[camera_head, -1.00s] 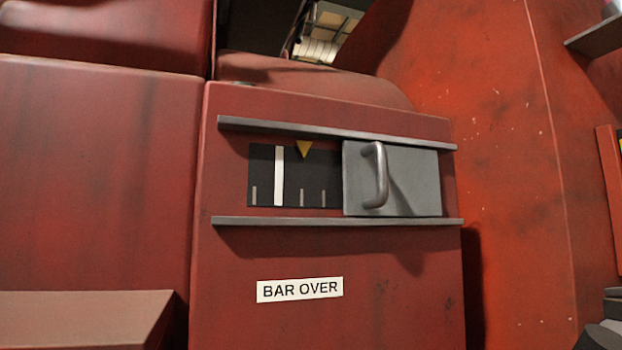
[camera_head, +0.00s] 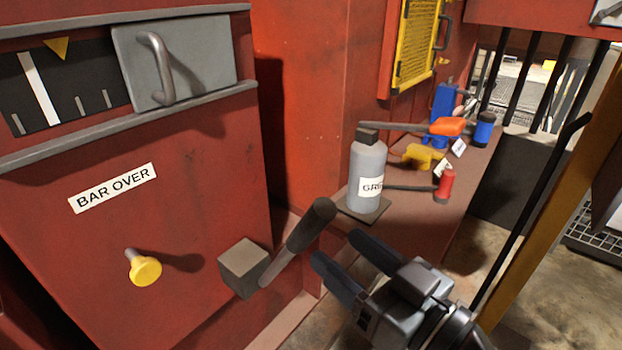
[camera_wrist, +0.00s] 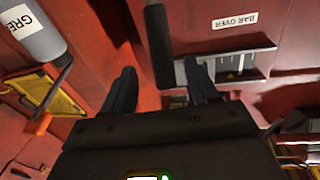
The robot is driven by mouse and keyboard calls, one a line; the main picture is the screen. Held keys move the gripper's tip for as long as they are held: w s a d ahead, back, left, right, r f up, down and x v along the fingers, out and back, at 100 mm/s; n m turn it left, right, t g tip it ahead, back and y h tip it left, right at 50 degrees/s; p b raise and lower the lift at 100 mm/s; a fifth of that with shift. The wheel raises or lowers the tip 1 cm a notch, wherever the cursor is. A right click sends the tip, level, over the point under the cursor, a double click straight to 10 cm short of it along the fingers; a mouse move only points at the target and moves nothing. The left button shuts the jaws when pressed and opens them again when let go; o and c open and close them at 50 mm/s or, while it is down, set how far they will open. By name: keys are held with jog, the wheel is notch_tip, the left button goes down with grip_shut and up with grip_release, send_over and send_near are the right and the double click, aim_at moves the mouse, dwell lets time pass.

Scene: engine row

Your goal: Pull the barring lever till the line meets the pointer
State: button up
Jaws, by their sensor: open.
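The barring lever (camera_head: 300,238) has a dark round grip and rises tilted from a grey block (camera_head: 244,267) on the red housing. My gripper (camera_head: 338,248) is open just right of the lever grip, its fingers pointing towards it. In the wrist view, the lever grip (camera_wrist: 158,48) shows across the gap between my fingers (camera_wrist: 160,86); I cannot tell whether it lies between them or beyond. In the window at upper left, the white line (camera_head: 39,88) stands left of the yellow pointer (camera_head: 57,47), apart from it.
A yellow knob (camera_head: 145,270) sticks out below the BAR OVER label (camera_head: 112,188). A grey cover with a handle (camera_head: 160,70) sits beside the window. A grey bottle (camera_head: 366,178) and several tools stand on a ledge behind my gripper. A yellow post (camera_head: 545,200) rises at right.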

aim_at(308, 227)
jog(key=p+x, duration=0.2)
jog(key=x, duration=0.5)
jog(key=shift+w+a+f+p, duration=0.1)
jog(key=shift+a+p, duration=0.15)
jog(key=shift+p, duration=0.15)
grip_shut()
dwell(0.4)
